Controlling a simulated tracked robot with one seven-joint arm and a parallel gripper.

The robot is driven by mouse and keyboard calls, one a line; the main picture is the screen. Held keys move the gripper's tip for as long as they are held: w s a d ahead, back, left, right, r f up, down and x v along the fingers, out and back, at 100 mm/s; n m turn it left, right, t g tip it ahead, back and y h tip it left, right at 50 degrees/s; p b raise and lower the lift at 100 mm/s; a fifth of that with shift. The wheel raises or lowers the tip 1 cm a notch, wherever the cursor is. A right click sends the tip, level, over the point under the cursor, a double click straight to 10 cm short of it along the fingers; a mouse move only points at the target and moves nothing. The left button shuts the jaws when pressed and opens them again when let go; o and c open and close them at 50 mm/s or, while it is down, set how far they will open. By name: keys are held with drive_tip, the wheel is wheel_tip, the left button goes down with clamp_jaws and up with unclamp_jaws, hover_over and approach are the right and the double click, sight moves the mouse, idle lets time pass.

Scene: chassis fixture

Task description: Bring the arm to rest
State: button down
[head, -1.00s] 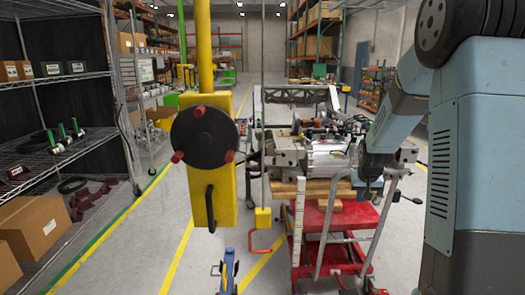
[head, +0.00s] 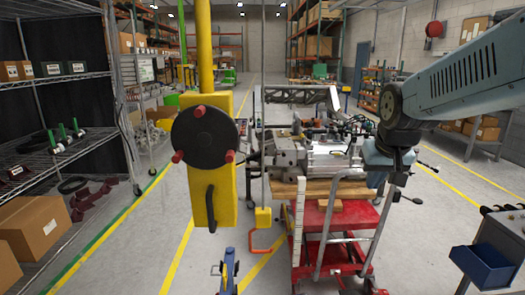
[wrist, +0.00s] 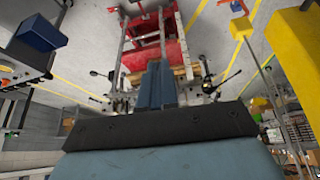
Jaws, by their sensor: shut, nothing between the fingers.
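My gripper (wrist: 157,85) shows in the wrist view as two blue fingers side by side, shut, with nothing between them. They point toward the red cart (wrist: 183,50), which appears upside down behind them. In the head view my blue-grey arm comes in from the right edge, bends at a dark joint, and drops to the wrist beside the metal assembly (head: 320,160) on the red cart (head: 335,218). The fingertips are hard to make out in the head view, and I cannot tell how far they are from the assembly.
A yellow post with a black disc (head: 205,138) stands in front, left of the cart. A wire shelf (head: 70,75) with boxes lines the left. A blue bin (head: 484,266) is at the lower right, appearing also in the wrist view (wrist: 40,32). Grey floor is open between cart and bin.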

drive_tip(key=s+a+r, duration=0.1)
drive_tip(key=s+a, duration=0.1)
drive_tip(key=s, duration=1)
drive_tip(key=shift+s+r+n, duration=0.2)
drive_tip(key=shift+r+n, duration=0.05)
drive_tip(key=shift+n, duration=0.05)
idle(1.0)
